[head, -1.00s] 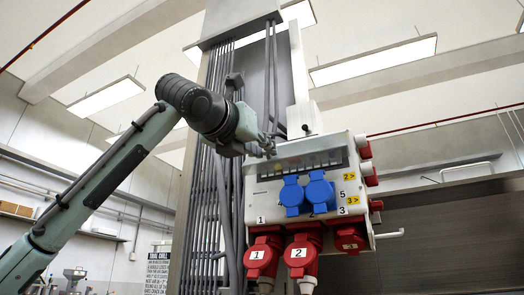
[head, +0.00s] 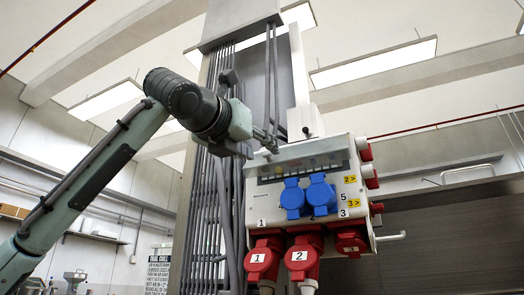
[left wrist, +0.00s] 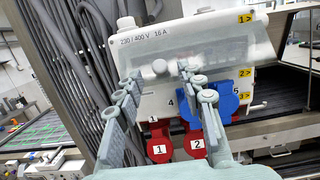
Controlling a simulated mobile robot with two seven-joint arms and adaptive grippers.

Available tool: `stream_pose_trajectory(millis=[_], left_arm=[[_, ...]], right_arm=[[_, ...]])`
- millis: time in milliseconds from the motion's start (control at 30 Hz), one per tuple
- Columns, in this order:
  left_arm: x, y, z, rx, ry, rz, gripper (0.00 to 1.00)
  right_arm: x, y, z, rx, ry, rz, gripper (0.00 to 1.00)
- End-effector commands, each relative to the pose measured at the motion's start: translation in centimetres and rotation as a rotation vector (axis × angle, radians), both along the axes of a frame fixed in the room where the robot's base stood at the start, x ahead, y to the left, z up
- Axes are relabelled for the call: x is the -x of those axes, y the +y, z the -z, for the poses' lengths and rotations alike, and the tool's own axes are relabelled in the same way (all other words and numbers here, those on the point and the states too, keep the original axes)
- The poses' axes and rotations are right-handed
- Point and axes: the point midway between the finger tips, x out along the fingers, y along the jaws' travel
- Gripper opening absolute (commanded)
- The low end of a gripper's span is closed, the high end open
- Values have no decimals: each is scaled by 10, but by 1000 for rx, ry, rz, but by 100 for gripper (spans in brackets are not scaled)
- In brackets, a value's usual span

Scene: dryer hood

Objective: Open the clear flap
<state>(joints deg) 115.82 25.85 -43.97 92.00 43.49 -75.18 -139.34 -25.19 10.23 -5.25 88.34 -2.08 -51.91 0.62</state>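The clear flap (head: 308,162) is a see-through panel across the upper front of the white socket box (head: 335,205). In the left wrist view the flap (left wrist: 205,50) looks hazy, with a small round pale knob (left wrist: 160,67) at its lower edge. My left gripper (head: 268,150) is at the flap's left part. In the left wrist view its fingers (left wrist: 157,76) are apart, one on each side of the knob, with gaps visible; contact is unclear. I cannot tell whether the flap is slightly raised. My right gripper is in neither view.
Blue socket covers (head: 308,197) sit just below the flap, and red plugs (head: 264,259) hang beneath. Grey conduits (head: 215,215) run up the pillar left of the box. Red connectors (head: 370,172) stick out on its right side.

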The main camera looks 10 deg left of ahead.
Motion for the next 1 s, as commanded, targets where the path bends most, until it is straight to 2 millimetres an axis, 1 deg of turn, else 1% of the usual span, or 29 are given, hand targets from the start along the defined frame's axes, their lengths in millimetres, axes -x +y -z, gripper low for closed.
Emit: stream_pose_trajectory(millis=[33,100,300,400,500,633,867,900,967,1000], left_arm=[[11,4,1,-1,-4,0,39],[26,9,3,0,-4,-1,39],[65,21,10,-1,-3,0,39],[79,26,13,0,-3,0,39],[87,29,15,0,0,0,39],[92,30,16,-1,0,0,39],[92,30,16,0,0,0,39],[92,30,16,1,0,0,37],[87,31,16,14,-5,-5,37],[80,32,14,38,-16,-14,37]], right_arm=[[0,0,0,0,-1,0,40],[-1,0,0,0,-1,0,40],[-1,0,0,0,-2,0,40],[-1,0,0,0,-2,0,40],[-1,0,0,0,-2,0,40],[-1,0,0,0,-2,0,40],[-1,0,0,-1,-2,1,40],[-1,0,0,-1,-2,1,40],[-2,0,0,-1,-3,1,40],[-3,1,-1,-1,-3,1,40]])
